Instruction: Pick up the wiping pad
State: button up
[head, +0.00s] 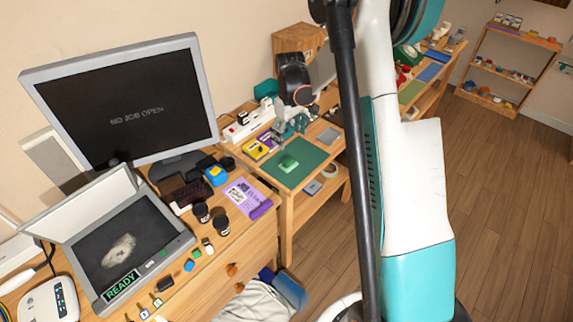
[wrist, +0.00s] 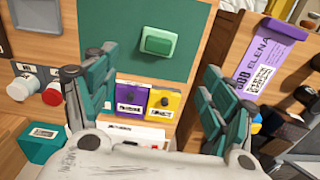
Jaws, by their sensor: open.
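The wiping pad looks to be the small green block (head: 288,162) lying on the dark green mat (head: 309,157) of the side table. In the head view my gripper (head: 290,127) is above the far part of the mat, behind the block.
Yellow (wrist: 167,103) and purple (wrist: 132,96) labelled boxes stand beside the mat, close to my fingers. A purple-and-white card (wrist: 263,60) lies on the neighbouring desk. A grey tray (head: 329,136) is beside the mat. A monitor (head: 125,100) stands on the desk at left.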

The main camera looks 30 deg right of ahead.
aim_at(289, 160)
notch_tip(289, 160, down, 8)
jog(key=shift+f+b, duration=0.1)
jog(key=shift+b, duration=1)
jog(key=f, duration=0.1)
jog(key=f+b, duration=0.1)
jog(key=f, duration=0.1)
jog(key=f+b, duration=0.1)
jog(key=f, duration=0.1)
jog(key=shift+w, duration=0.3)
jog(key=c, duration=1.1)
